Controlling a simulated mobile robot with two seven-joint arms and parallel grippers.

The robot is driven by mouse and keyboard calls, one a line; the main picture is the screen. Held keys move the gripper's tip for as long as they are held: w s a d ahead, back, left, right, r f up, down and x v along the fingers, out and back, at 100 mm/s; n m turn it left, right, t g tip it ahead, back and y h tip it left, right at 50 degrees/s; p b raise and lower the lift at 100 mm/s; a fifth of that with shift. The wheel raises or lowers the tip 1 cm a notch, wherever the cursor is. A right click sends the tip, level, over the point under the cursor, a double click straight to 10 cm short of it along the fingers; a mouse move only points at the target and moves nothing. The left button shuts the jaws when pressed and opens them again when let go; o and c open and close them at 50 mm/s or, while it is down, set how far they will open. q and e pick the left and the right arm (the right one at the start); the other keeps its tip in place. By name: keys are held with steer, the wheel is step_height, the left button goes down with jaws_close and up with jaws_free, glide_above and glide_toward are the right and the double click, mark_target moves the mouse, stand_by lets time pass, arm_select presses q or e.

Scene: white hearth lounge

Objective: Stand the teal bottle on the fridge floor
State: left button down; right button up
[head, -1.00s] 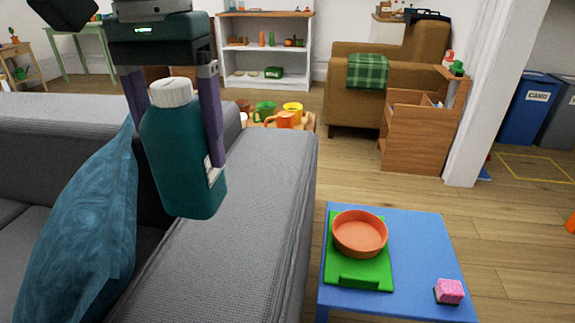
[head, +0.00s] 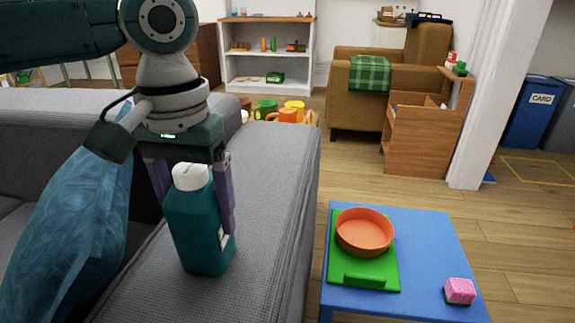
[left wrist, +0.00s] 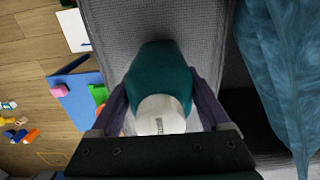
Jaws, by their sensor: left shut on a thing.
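The teal bottle (head: 197,232) with a white cap is upright in the head view, over the arm of the grey sofa (head: 265,190). My left gripper (head: 192,200) is shut on it, with one purple finger on each side. The left wrist view shows the bottle (left wrist: 160,82) between both fingers, cap towards the camera. I cannot tell whether its base touches the sofa arm. No fridge shows in these views. My right gripper is not in view.
A blue table (head: 425,240) stands to the right, holding a green board (head: 372,277), an orange bowl (head: 364,232) and a pink sponge (head: 459,291). Several mugs (head: 292,108) stand behind the sofa arm. Wooden floor is open at right.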

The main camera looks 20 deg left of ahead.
arm_select(q)
steer(key=shift+c, duration=1.1)
jaws_free()
steer(key=shift+f, duration=0.1)
steer(key=shift+o, duration=1.1)
